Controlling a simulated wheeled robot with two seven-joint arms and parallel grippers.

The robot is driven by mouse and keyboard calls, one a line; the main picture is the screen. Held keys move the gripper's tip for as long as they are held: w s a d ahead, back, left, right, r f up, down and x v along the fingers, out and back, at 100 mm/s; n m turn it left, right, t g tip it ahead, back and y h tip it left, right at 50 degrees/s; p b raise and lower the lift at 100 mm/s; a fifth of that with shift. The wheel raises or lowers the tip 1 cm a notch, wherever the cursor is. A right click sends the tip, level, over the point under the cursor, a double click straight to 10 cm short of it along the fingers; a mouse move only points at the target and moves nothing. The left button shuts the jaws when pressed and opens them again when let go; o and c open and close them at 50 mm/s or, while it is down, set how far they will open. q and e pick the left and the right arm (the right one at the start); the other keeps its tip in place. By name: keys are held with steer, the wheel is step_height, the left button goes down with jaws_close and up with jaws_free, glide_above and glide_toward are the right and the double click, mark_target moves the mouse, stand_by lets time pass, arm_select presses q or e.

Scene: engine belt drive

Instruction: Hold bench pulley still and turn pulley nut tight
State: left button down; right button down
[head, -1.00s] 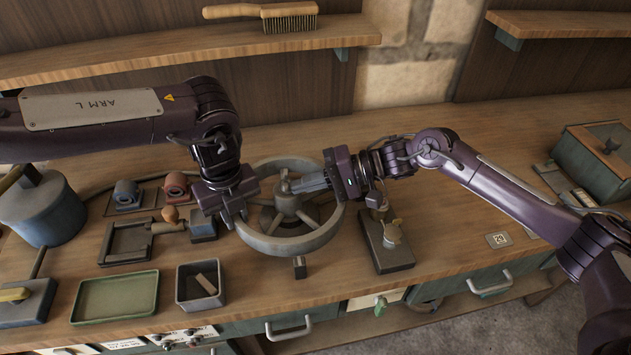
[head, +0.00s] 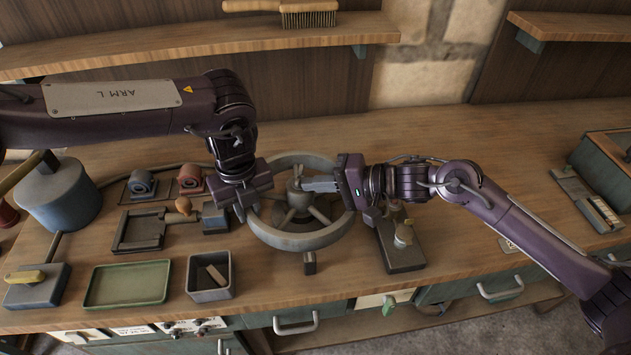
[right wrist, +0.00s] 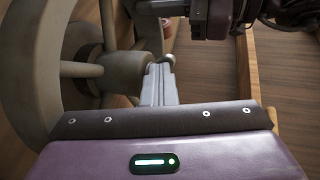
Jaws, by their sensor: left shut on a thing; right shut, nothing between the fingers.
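The bench pulley (head: 300,241) is a large grey spoked wheel lying flat at the middle of the bench. The pulley nut (head: 295,184) is at its hub, partly hidden by my right fingers. My left gripper (head: 241,212) is shut on the left side of the pulley rim, its contact partly hidden. My right gripper (head: 308,185) is shut and empty, its fingertips beside the nut from the right. In the right wrist view the closed fingers (right wrist: 158,70) are close to the hub (right wrist: 122,72); I cannot tell whether they touch.
A dark block with a brass-coloured fitting (head: 404,255) stands right of the pulley. A small dark post (head: 309,264) is in front. A green tray (head: 127,284), a grey bin (head: 209,277) and a vise-like fixture (head: 139,230) are to the left. The bench behind the pulley is clear.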

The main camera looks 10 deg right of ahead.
arm_select(q)
steer(key=shift+d, duration=0.2)
arm_select(e)
steer(key=shift+s+a, duration=0.3)
steer(key=shift+a, duration=0.05)
steer(key=shift+s+a+f+m+t, duration=0.15)
steer(key=shift+s+a+m+t, duration=0.15)
steer(key=shift+m+t, duration=0.15)
steer(key=shift+a+m+t+h, duration=0.55)
steer(key=shift+m+t+h, duration=0.5)
steer(key=shift+m, duration=0.05)
steer(key=shift+a+m+t+h, duration=0.55)
steer(key=shift+m+t+h, duration=0.5)
steer(key=shift+m, duration=0.1)
steer(key=shift+a+m+t+h, duration=0.55)
steer(key=shift+m+t+h, duration=0.45)
steer(key=shift+m+t, duration=0.1)
steer(key=shift+w+a, duration=0.15)
